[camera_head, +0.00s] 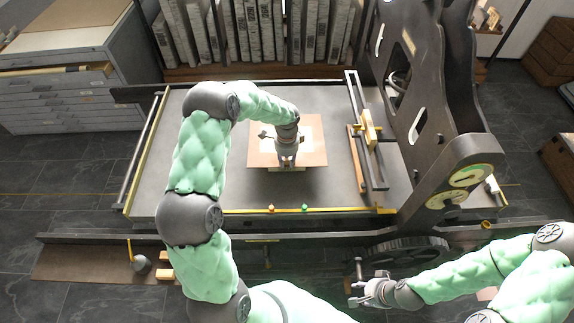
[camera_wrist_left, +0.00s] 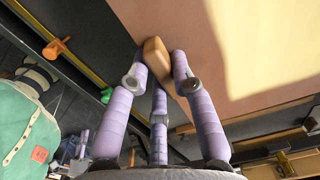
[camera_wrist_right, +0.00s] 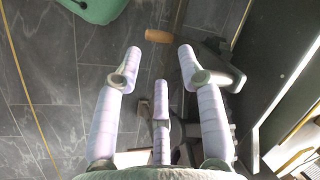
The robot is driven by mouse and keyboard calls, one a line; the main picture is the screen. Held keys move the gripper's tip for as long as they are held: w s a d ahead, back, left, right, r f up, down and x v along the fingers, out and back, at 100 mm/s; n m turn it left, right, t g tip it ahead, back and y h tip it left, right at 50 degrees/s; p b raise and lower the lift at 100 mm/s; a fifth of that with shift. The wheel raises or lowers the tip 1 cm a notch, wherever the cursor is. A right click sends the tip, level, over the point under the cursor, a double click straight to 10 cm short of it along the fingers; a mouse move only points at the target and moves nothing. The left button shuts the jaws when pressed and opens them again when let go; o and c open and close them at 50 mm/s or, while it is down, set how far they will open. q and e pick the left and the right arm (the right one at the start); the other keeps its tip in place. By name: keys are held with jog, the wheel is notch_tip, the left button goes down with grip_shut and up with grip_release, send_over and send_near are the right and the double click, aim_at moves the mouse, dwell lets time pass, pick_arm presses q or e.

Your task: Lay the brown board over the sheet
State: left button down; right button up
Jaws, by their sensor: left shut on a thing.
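The brown board (camera_head: 318,156) lies flat, or nearly so, over the middle of the grey press bed; I cannot tell whether it touches what is below. A pale bright patch shows on its face, perhaps light. My left gripper (camera_head: 286,160) is at the board's near edge. In the left wrist view, its fingers (camera_wrist_left: 160,68) are closed around a wooden tab (camera_wrist_left: 155,50) at the edge of the board (camera_wrist_left: 215,45). I cannot make out the sheet for certain. My right gripper (camera_head: 358,290) is open and empty in front of the press; its spread fingers show in the right wrist view (camera_wrist_right: 160,65).
The press bed (camera_head: 205,165) is clear around the board. A crossbar with a wooden handle (camera_head: 370,130) and the dark press frame (camera_head: 440,95) stand to the right. Orange (camera_head: 271,208) and green (camera_head: 305,208) knobs sit on the bed's front rail.

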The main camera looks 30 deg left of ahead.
pick_arm(q)
jog(key=shift+f, duration=1.15)
jog(key=shift+f+b, duration=0.15)
jog(key=shift+b, duration=0.15)
jog(key=c, duration=1.1)
grip_release()
jog(key=shift+o, duration=0.2)
notch_tip(320, 180, up, 12)
jog(key=p, duration=0.3)
jog(key=shift+s+d, duration=0.1)
